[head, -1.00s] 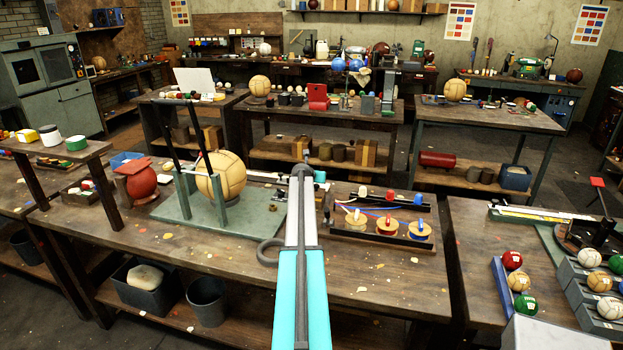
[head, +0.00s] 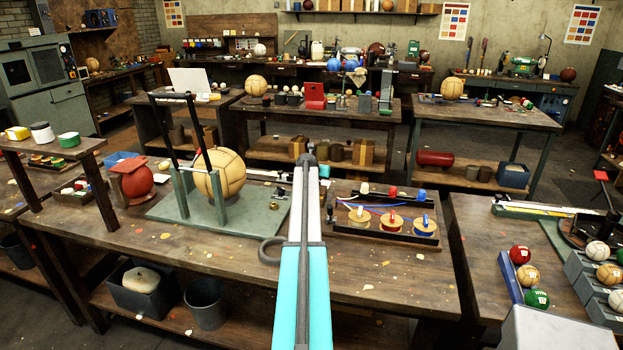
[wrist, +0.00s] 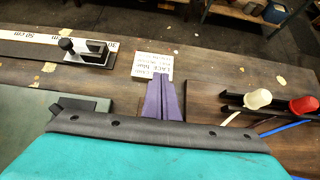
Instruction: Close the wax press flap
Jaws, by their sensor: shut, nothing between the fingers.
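No part is marked as the wax press flap, so I cannot tell for sure which it is. A stand with a green base (head: 165,209) is on the near bench, left of my arm. Two dark bars (head: 203,130), joined by a crossbar, rise tilted above its posts. My gripper shows in the wrist view as purple fingers (wrist: 162,97), shut and empty, above the bench near a small printed label (wrist: 153,66). In the head view my arm hides the fingertips.
Right of my arm is a tray of thread spools (head: 391,219). Left are a red ball (head: 137,184) under a red plate and a raised shelf (head: 60,150). A ruler with a black clamp (wrist: 85,50) lies near my fingers. The front of the near bench is mostly clear.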

